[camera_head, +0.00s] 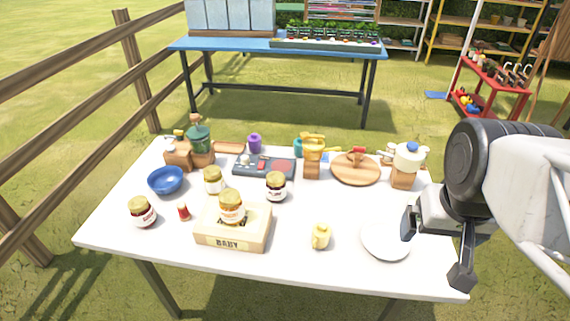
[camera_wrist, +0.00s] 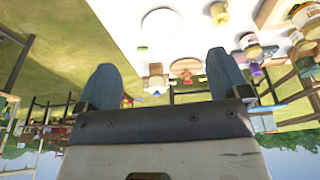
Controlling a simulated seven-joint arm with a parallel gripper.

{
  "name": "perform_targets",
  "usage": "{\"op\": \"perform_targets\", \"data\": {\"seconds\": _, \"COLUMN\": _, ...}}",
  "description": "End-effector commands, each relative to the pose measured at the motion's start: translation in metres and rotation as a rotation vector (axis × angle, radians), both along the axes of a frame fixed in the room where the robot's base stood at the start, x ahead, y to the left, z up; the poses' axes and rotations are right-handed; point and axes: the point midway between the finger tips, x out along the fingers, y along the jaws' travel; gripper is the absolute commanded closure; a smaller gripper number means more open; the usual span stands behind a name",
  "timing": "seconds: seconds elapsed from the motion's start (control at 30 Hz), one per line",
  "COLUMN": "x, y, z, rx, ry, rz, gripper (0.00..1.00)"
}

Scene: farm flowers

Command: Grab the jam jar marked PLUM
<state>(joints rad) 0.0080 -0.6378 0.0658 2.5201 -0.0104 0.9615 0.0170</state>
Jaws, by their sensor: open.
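Several jam jars stand on the white table: one with dark contents (camera_head: 276,187) near the middle, one with a pale label (camera_head: 213,181) to its left, one with red-brown contents (camera_head: 142,212) at the front left, and one (camera_head: 231,207) on top of a box marked BABY (camera_head: 233,232). The jar labels are too small to read, so I cannot tell which is PLUM. My gripper (camera_head: 435,250) is open and empty at the table's right front, well right of all the jars. Its two spread fingers (camera_wrist: 163,78) also show in the wrist view.
A blue bowl (camera_head: 166,180), a round wooden board (camera_head: 356,170) and figurines, including a blue-topped one (camera_head: 406,163), stand farther back.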

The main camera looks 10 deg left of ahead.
Motion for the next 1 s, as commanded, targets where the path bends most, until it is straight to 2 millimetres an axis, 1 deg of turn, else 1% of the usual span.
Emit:
{"op": "perform_targets", "data": {"seconds": 0.13, "x": 0.0, "y": 0.0, "z": 0.019, "rx": 0.0, "ry": -0.002, "rz": 0.0, "gripper": 0.06}}
{"op": "perform_targets", "data": {"seconds": 0.37, "x": 0.0, "y": 0.0, "z": 0.043, "rx": 0.0, "ry": -0.002, "rz": 0.0, "gripper": 0.06}}
{"op": "perform_targets", "data": {"seconds": 0.4, "x": 0.004, "y": 0.0, "z": 0.041, "rx": -0.003, "ry": -0.007, "rz": 0.002, "gripper": 0.06}}
{"op": "perform_targets", "data": {"seconds": 0.57, "x": 0.016, "y": 0.002, "z": 0.041, "rx": -0.015, "ry": -0.038, "rz": 0.006, "gripper": 0.06}}
{"op": "perform_targets", "data": {"seconds": 0.77, "x": 0.037, "y": 0.005, "z": 0.041, "rx": -0.029, "ry": -0.087, "rz": 0.017, "gripper": 0.06}}
{"op": "perform_targets", "data": {"seconds": 0.87, "x": 0.054, "y": 0.008, "z": 0.042, "rx": -0.04, "ry": -0.128, "rz": 0.026, "gripper": 0.06}}
{"op": "perform_targets", "data": {"seconds": 0.97, "x": 0.077, "y": 0.013, "z": 0.043, "rx": -0.053, "ry": -0.183, "rz": 0.041, "gripper": 0.06}}
{"op": "perform_targets", "data": {"seconds": 1.0, "x": 0.088, "y": 0.017, "z": 0.043, "rx": -0.056, "ry": -0.211, "rz": 0.047, "gripper": 0.06}}
